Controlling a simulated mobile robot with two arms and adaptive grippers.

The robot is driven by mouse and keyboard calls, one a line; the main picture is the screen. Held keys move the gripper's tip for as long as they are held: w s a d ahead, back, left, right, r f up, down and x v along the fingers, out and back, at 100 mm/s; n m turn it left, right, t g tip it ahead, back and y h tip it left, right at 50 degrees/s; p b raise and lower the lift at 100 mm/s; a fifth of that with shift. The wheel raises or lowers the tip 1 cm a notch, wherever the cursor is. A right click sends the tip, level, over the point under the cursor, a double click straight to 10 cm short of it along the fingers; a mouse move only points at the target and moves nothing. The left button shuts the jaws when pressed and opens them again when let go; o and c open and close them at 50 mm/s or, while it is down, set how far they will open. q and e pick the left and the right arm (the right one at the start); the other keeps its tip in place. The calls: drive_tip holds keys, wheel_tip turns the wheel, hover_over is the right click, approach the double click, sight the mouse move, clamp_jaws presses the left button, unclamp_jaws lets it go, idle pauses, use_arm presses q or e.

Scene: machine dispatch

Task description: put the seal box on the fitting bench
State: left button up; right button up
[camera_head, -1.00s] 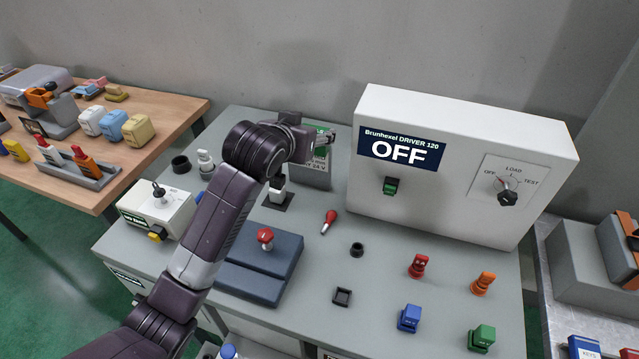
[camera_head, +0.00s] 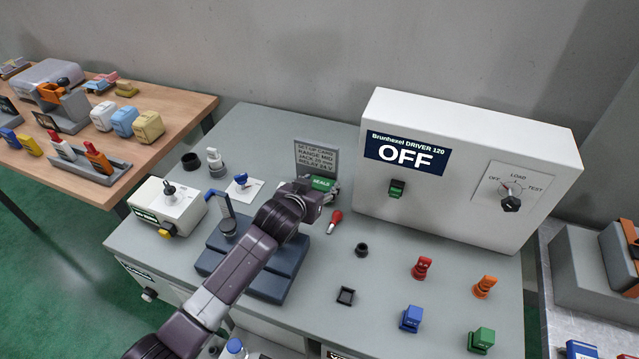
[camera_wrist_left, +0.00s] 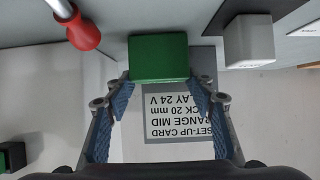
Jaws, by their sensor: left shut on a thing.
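The seal box is the green box (camera_head: 321,183) with a SEALS label, and it also shows in the left wrist view (camera_wrist_left: 158,58). My left gripper (camera_head: 312,187) is shut on it, with one blue-padded finger on each side. The box is held above the grey bench (camera_head: 400,280), in front of the set-up card (camera_head: 316,158). I cannot tell which surface is the fitting bench; a wooden table (camera_head: 180,100) stands at the far left. My right gripper is not in view.
The white driver machine (camera_head: 460,170), reading OFF, stands at the back right. A red-handled tool (camera_head: 335,218) lies close to the held box. Several coloured blocks stand at the right front. My arm covers part of the dark blue fixture (camera_head: 215,262).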

use_arm(q)
drive_tip(key=o, duration=1.2)
drive_tip(key=shift+f, duration=0.1)
drive_tip(key=shift+c, duration=0.2)
drive_tip(key=shift+r, duration=0.2)
drive_tip(key=b+v, duration=0.1)
drive_tip(key=v, duration=1.1)
